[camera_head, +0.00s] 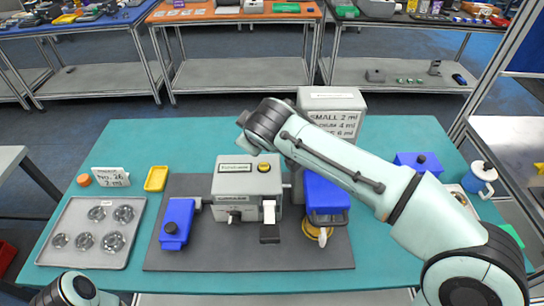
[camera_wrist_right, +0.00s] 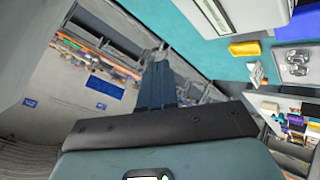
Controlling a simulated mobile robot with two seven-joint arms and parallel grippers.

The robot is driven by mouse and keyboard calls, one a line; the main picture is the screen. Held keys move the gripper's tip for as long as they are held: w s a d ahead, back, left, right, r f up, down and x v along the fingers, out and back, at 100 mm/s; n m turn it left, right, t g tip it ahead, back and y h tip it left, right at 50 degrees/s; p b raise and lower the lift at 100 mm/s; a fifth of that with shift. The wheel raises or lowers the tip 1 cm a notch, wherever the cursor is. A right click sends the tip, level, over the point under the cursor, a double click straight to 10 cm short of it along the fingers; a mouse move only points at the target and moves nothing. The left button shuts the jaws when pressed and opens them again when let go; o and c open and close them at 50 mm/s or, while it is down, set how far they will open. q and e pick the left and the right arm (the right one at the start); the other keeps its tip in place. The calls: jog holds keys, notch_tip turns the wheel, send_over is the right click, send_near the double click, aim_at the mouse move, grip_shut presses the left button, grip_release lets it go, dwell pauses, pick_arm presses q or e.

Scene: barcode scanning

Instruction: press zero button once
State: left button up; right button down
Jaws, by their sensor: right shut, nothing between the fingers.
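A grey device (camera_head: 228,186) stands on the dark mat, with a round yellow button (camera_head: 264,167) and a small label on its top. The lettering is too small to read, so I cannot tell whether this is the zero button. My right arm reaches in from the right, with its wrist above and behind the device. In the right wrist view, my right gripper (camera_wrist_right: 160,72) is shut and empty, apart from the table items. Its fingertips are hard to make out in the head view. Only a link of my left arm shows at bottom left; its gripper is out of view.
Blue-topped units flank the device (camera_head: 176,222). A tray of metal parts (camera_head: 80,256), a yellow dish (camera_head: 156,178) and a sign (camera_head: 111,177) are at left. A grey box with printed sizes (camera_head: 335,100) stands behind my arm. The teal table (camera_head: 150,140) is clear at back left.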

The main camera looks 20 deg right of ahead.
pick_arm(q)
jog(key=shift+s+r, duration=0.1)
jog(key=shift+s, duration=0.1)
pick_arm(e)
jog(key=shift+d+h, duration=0.3)
jog(key=shift+d, duration=0.85)
jog(key=shift+a+f, duration=0.1)
jog(key=shift+f, duration=0.1)
jog(key=b, duration=0.5)
send_over(264, 169)
notch_tip(264, 169, down, 8)
jog(key=shift+r, duration=0.1)
pick_arm(q)
jog(key=s+f+b, duration=0.1)
jog(key=s+f, duration=0.2)
jog(key=f, duration=0.4)
jog(key=shift+s+g, duration=0.3)
jog(key=shift+s, duration=0.1)
pick_arm(e)
jog(key=shift+w+f, duration=0.1)
jog(key=shift+f, duration=0.25)
pick_arm(q)
jog(key=shift+f, duration=0.1)
jog(key=shift+s+f+b, duration=0.15)
jog(key=shift+f+b, duration=0.25)
jog(key=shift+b, duration=0.05)
pick_arm(e)
jog(key=shift+f, duration=0.45)
